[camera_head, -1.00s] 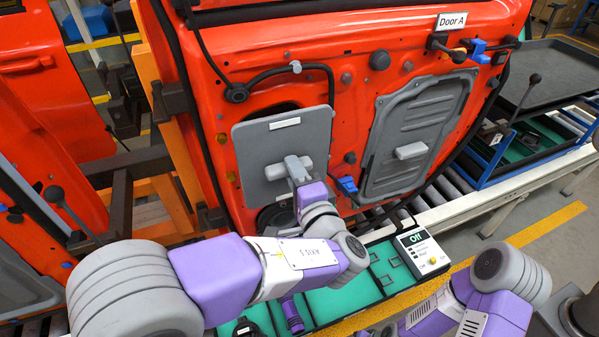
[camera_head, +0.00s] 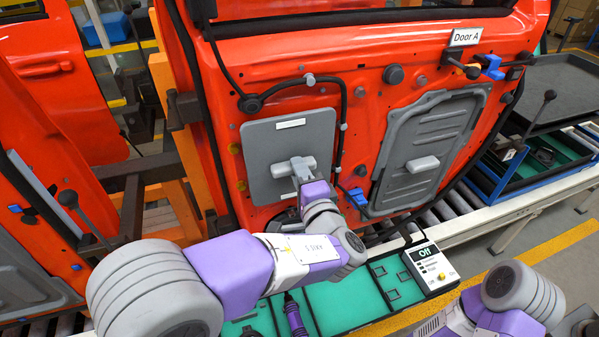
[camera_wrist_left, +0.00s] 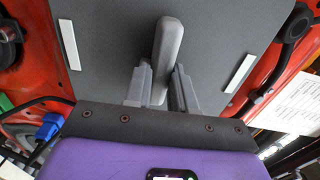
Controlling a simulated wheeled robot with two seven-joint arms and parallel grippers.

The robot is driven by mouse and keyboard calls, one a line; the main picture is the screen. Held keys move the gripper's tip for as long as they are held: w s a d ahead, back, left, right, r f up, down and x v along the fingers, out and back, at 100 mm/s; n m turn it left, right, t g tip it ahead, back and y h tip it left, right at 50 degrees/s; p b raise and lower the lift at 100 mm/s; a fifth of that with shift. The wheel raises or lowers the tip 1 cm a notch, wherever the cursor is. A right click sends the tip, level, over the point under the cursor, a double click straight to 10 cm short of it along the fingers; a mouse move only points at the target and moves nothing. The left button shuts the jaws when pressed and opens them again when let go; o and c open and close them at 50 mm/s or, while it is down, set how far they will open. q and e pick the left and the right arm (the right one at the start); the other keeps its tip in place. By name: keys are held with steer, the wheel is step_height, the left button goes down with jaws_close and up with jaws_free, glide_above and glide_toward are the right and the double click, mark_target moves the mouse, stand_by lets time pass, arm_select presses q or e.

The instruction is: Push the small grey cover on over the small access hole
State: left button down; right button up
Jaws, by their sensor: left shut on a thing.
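The small grey cover (camera_head: 262,150), a flat plate with a bar handle and a white label, stands upright at the left half of red Door A (camera_head: 350,65). My left gripper (camera_head: 300,172) is shut on its handle, and in the left wrist view the fingers (camera_wrist_left: 160,80) clasp both sides of the handle (camera_wrist_left: 169,40). The cover (camera_wrist_left: 105,35) lies close in front of the door and hides the small access hole. I cannot tell whether it is fully seated. My right arm shows at the lower right, its gripper out of view.
A larger ribbed grey panel (camera_head: 433,132) with a handle sits right of the cover. A black cable (camera_head: 341,110) runs just beside the cover, and a blue connector (camera_head: 358,196) is below it. A control box (camera_head: 430,267) reading Off stands below the door.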

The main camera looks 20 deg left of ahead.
arm_select(q)
steer(key=shift+w+a, duration=0.25)
steer(key=shift+w, duration=0.15)
stand_by(0.4)
steer(key=shift+w+a, duration=0.15)
steer(key=shift+w, duration=0.05)
steer(key=shift+r, duration=0.1)
stand_by(0.4)
steer(key=c, duration=0.9)
jaws_free()
steer(key=shift+w, duration=0.1)
steer(key=shift+o, duration=0.2)
steer(key=b+v, duration=0.2)
steer(key=v, duration=1.2)
